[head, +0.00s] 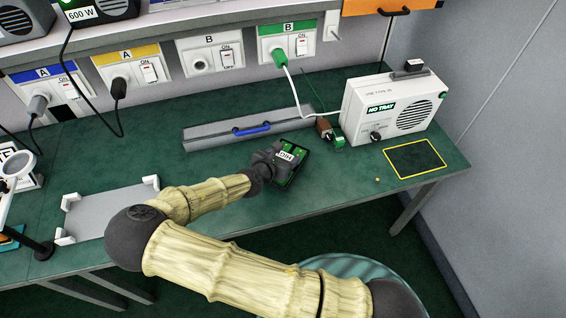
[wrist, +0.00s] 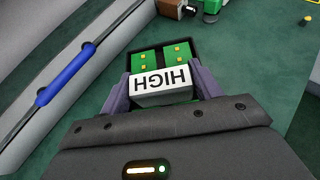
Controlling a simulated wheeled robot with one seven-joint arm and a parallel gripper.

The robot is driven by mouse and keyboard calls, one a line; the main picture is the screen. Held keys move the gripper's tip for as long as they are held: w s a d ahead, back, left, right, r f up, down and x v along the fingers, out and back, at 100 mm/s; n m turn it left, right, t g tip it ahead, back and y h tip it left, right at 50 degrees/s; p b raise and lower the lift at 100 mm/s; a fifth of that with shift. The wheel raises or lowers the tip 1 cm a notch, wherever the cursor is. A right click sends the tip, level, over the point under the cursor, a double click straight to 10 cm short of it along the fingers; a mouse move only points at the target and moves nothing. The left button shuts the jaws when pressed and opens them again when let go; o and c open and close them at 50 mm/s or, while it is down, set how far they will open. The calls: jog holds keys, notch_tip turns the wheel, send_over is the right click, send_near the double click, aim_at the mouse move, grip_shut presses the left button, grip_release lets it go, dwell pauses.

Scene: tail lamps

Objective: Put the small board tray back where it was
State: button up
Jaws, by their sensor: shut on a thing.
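The small board tray (head: 295,171) is a dark tray with green boards, near the middle of the green bench. In the wrist view the tray (wrist: 145,58) shows green boards with small yellow squares and a white block (wrist: 166,85) marked HIGH. My gripper (head: 278,155) is over the tray. In the wrist view its two fingers (wrist: 165,92) are shut on the white block from both sides. I cannot tell whether the tray rests on the bench or is lifted. A yellow-outlined empty rectangle (head: 415,158) is on the bench at the right.
A white speaker box (head: 392,108) marked NO TRAY stands at the back right. A grey bar with a blue handle (head: 252,129) lies behind my gripper. A brown plug and green block (head: 338,141) sit by the box, with a small yellow bit (head: 377,179) in front. A grey plate (head: 112,212) is at left.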

jog(key=shift+f, duration=1.65)
jog(key=shift+f, duration=0.1)
jog(key=o, duration=1.2)
jog(key=v, duration=1.2)
jog(key=shift+s+b, duration=0.1)
jog(key=shift+b, duration=0.2)
